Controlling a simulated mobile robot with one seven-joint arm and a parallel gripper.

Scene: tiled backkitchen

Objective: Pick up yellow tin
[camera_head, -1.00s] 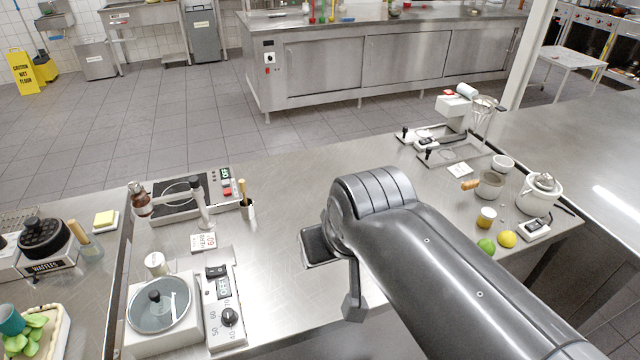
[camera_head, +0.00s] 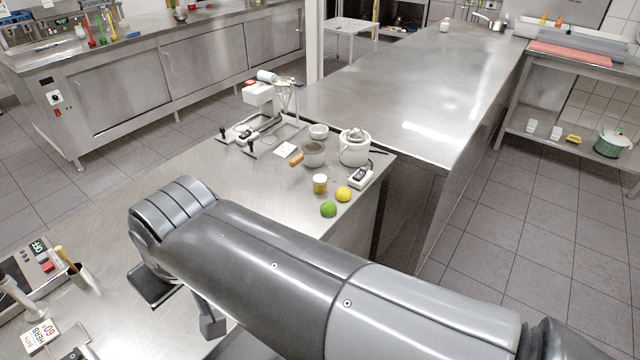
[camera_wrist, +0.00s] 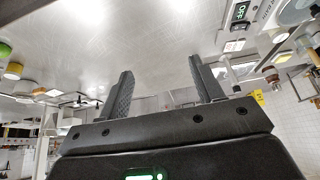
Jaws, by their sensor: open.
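A small yellow item (camera_head: 573,139) lies on the low shelf at the right in the head view, beside white items; it is too small to tell whether it is a tin. A small yellow jar or tin with a pale top (camera_head: 320,184) stands on the near steel counter, beside a lime and a lemon. A similar yellow one shows at the left edge of the wrist view (camera_wrist: 13,70). My gripper (camera_wrist: 160,68) is open and empty, its two dark fingers apart. In the head view my arm hides most of it over the near counter, well away from both yellow items.
A lime (camera_head: 328,209), a lemon (camera_head: 343,194), a pot (camera_head: 313,154) and a white juicer (camera_head: 354,148) crowd the near counter's corner. A long bare steel counter (camera_head: 430,75) runs behind. The shelf unit (camera_head: 545,122) stands across a tiled aisle at the right.

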